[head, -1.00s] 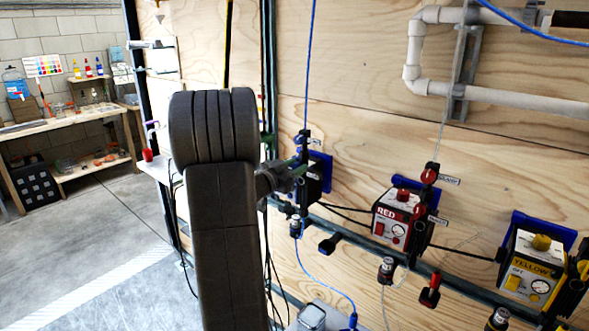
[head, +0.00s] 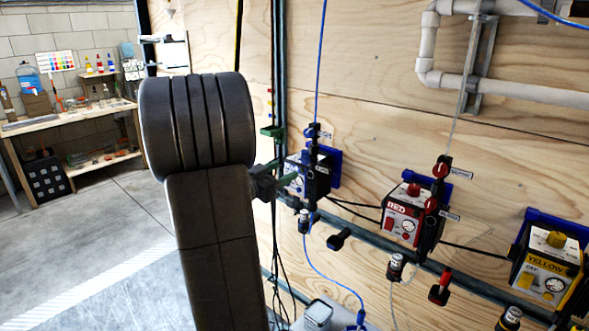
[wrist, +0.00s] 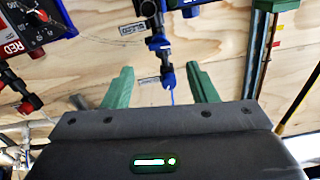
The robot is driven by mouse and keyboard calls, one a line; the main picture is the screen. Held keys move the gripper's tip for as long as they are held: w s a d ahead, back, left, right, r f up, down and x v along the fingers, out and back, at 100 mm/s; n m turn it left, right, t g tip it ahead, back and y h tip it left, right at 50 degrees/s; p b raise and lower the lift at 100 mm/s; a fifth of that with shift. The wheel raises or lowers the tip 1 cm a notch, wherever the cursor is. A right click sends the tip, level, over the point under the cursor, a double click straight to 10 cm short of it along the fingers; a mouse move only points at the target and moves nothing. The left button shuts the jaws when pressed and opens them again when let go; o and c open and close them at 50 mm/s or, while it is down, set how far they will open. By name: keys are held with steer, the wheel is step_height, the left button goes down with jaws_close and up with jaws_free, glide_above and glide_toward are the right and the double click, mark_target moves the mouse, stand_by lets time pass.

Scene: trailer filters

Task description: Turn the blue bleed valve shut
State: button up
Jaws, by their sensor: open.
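The blue pump unit (head: 318,178) hangs on the plywood wall, with black and blue valve fittings (head: 313,132) on a vertical line beside it. In the wrist view, a blue-ended fitting (wrist: 167,74) with a thin blue tube shows beyond and between the fingertips, and a black and blue valve (wrist: 158,42) is above it. Small labels stand beside both; I cannot read which is the bleed valve. My gripper (head: 290,182) is open, its two green fingers (wrist: 162,78) apart and nothing held. Its fingers overlap the blue unit in the head view; contact cannot be told.
Grey pipes (head: 480,84) are above. A green-clamped vertical post (head: 273,135) is near my gripper. A workbench (head: 70,117) stands at far left, with open floor before it.

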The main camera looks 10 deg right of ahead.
mark_target(302, 163)
steer(key=v, duration=0.4)
steer(key=p+x, duration=0.1)
steer(key=x, duration=0.5)
steer(key=p+x, duration=0.2)
steer(key=x, duration=0.4)
steer(key=shift+w+d+f, duration=0.2)
steer(key=shift+f, duration=0.05)
